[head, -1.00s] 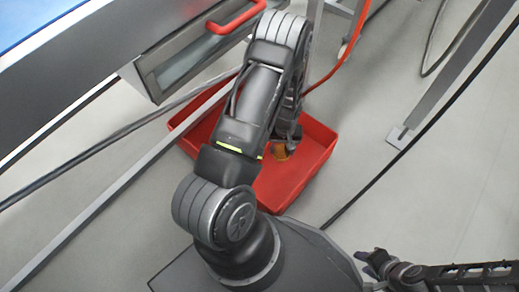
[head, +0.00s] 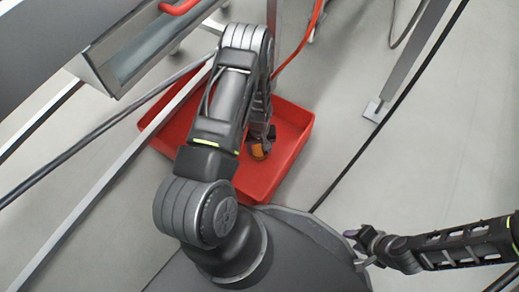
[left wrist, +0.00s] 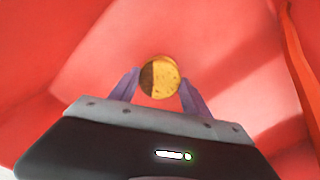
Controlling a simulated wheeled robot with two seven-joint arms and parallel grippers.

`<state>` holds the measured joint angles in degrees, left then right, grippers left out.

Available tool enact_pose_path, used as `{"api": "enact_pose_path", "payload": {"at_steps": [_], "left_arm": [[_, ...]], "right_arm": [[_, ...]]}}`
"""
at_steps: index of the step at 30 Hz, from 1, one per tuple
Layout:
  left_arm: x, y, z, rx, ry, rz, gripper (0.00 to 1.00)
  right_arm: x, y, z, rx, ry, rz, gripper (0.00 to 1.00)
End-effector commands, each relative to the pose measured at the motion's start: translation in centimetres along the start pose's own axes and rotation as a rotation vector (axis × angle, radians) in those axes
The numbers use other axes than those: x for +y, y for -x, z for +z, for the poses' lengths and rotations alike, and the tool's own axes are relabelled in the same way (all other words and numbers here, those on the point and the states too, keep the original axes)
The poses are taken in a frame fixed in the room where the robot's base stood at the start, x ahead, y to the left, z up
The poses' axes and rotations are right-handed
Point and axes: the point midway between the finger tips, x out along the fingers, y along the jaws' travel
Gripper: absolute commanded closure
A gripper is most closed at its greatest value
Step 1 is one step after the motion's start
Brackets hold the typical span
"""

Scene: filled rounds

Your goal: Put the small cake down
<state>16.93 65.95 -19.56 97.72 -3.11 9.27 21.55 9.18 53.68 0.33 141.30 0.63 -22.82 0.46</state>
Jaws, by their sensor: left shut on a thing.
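The small cake (head: 258,151) is round, golden yellow with a brown side. My left gripper (head: 262,139) is shut on it, inside the red tray (head: 268,185) in the head view. In the left wrist view the cake (left wrist: 161,77) sits between the purple fingertips (left wrist: 160,91), with the red tray surface (left wrist: 225,45) behind it. I cannot tell whether the cake touches the tray bottom. My left arm hides part of the tray. My right gripper (head: 355,246) is at the lower right, away from the tray; its opening is too small to judge.
A grey metal frame with a drawer-like box (head: 140,55) and a red handle (head: 180,6) stands at the upper left. A metal leg (head: 415,55) and a black cable (head: 385,133) are on the right. The grey floor (head: 440,150) there is mostly clear.

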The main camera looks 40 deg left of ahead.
Motion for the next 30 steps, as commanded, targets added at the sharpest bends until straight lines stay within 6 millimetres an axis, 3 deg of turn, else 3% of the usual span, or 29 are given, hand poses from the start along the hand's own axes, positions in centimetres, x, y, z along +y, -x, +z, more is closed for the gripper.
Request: {"api": "enact_pose_path", "payload": {"at_steps": [12,13,20,30], "left_arm": [[0.05,-0.71,-0.02,0.001,0.0,0.001,0.62],[0.04,-0.53,-0.02,0.0,0.0,0.001,0.42],[0.04,-0.49,-0.01,0.0,0.0,0.0,0.23],[0.04,-0.13,-0.02,0.0,0.0,0.001,0.23]], "right_arm": [[0.16,-0.54,-0.07,0.003,0.0,0.0,0.64],[0.1,-0.37,-0.09,0.003,0.0,0.0,0.64],[0.09,-0.34,-0.09,0.003,0.0,0.0,0.64],[-0.02,0.0,-0.08,0.002,0.0,0.0,0.64]]}}
